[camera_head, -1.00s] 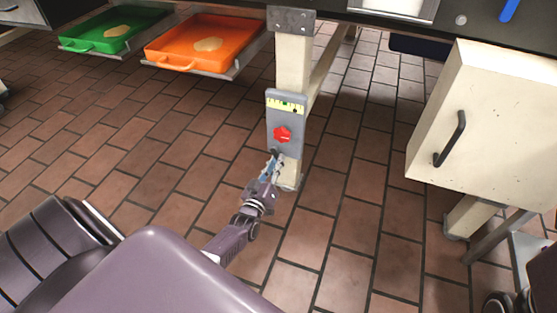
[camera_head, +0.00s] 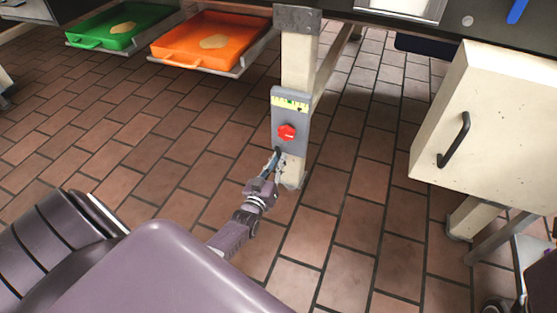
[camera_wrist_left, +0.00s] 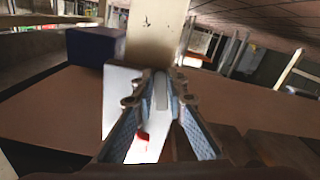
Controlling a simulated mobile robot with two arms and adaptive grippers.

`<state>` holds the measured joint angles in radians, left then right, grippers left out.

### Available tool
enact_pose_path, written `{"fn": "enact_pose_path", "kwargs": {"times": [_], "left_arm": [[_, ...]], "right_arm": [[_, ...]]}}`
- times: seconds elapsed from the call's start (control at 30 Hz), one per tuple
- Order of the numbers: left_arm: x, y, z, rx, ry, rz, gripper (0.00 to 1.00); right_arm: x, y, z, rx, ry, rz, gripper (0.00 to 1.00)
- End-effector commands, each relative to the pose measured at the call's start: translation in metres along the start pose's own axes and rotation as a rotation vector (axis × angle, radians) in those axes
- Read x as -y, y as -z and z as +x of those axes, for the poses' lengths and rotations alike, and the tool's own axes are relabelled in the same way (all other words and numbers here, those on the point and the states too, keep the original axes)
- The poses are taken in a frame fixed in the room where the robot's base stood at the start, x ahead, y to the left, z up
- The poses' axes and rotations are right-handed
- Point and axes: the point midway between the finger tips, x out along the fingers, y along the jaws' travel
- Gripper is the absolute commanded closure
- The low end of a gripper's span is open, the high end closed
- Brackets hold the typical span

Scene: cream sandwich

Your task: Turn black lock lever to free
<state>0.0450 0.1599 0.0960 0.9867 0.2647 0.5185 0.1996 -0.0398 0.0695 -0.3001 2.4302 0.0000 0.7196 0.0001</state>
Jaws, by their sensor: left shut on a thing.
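The black lock lever (camera_head: 278,151) shows as a small dark bit low on the grey control panel (camera_head: 297,148), below a red knob (camera_head: 287,132). My gripper hides most of it, so its angle is hard to tell. My left gripper (camera_head: 274,161) comes up from below left, and its fingertips are closed at the lever. In the left wrist view its fingers (camera_wrist_left: 161,88) meet on a pale narrow part in front of the table leg. The right gripper is not in view.
The panel is fixed to a cream table leg (camera_head: 299,60). A green tray (camera_head: 90,42) and an orange tray (camera_head: 185,58) sit at upper left. A cream cabinet (camera_head: 490,120) with a black handle (camera_head: 455,140) stands at right. The tiled floor between is clear.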

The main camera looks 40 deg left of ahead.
Motion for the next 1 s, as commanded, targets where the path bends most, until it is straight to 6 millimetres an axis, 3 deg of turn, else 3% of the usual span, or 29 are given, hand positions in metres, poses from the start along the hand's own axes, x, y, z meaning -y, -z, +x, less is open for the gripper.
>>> {"fn": "enact_pose_path", "kwargs": {"times": [0.17, 0.57, 1.0], "left_arm": [[0.001, -0.001, -0.001, 0.001, 0.001, -0.001, 0.70], [0.000, -0.001, -0.007, 0.002, 0.000, -0.002, 0.70], [0.001, -0.002, -0.089, 0.003, 0.002, -0.001, 0.70]], "right_arm": [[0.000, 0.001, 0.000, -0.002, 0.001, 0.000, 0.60], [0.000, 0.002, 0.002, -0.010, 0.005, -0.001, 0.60], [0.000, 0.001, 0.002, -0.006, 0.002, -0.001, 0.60]]}}
